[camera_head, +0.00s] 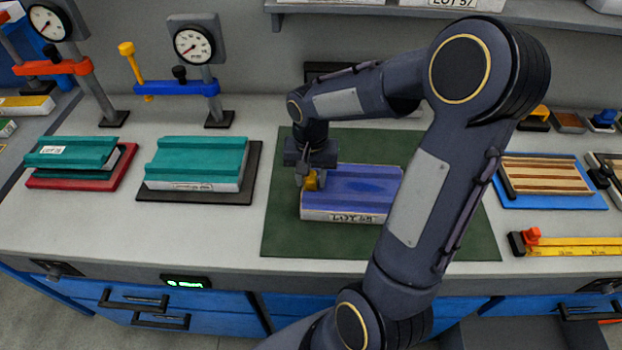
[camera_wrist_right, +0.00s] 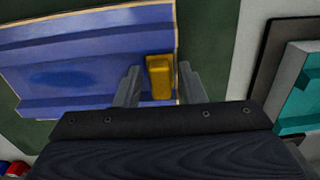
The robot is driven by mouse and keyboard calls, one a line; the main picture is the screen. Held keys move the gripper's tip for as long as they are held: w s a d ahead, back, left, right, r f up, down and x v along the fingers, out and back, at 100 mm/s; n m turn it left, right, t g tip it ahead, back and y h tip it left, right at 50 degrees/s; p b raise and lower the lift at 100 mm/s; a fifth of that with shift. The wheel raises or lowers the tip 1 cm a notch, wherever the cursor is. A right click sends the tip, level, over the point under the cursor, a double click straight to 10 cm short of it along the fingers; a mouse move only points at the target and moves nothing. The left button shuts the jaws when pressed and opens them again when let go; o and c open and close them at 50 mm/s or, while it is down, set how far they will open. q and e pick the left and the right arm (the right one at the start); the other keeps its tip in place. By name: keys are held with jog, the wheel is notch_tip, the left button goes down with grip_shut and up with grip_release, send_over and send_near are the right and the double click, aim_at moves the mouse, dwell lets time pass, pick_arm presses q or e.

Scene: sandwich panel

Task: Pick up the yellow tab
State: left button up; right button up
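The yellow tab (camera_head: 312,181) is at the left end of the blue panel marked LOT 65 (camera_head: 352,186), which lies on the dark green mat (camera_head: 282,240). In the right wrist view the tab (camera_wrist_right: 160,77) is at the edge of the blue panel (camera_wrist_right: 80,62). My right gripper (camera_head: 307,178) is at the tab, pointing down; in the right wrist view its open fingers (camera_wrist_right: 160,85) are on either side of it. A gap shows on the left finger's side; the right finger is very close, and I cannot tell whether it touches. My left gripper is not in view.
A teal panel (camera_head: 200,158) on a dark mat and a teal panel (camera_head: 72,152) on a red base lie to the left. Gauge stands (camera_head: 193,43) rise behind them. A striped wooden panel (camera_head: 545,175) and a yellow ruler (camera_head: 575,245) are at the right.

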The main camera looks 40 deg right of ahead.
aim_at(311, 179)
grip_shut()
jog(key=shift+r, duration=0.15)
jog(key=shift+r, duration=0.2)
notch_tip(311, 179, up, 3)
jog(key=shift+s+a+r, duration=0.1)
jog(key=shift+s, duration=0.05)
jog(key=s+a+r+b, duration=0.1)
jog(key=s+a+r, duration=0.3)
jog(key=s+r, duration=0.5)
jog(key=s, duration=0.4)
jog(key=shift+r, duration=0.1)
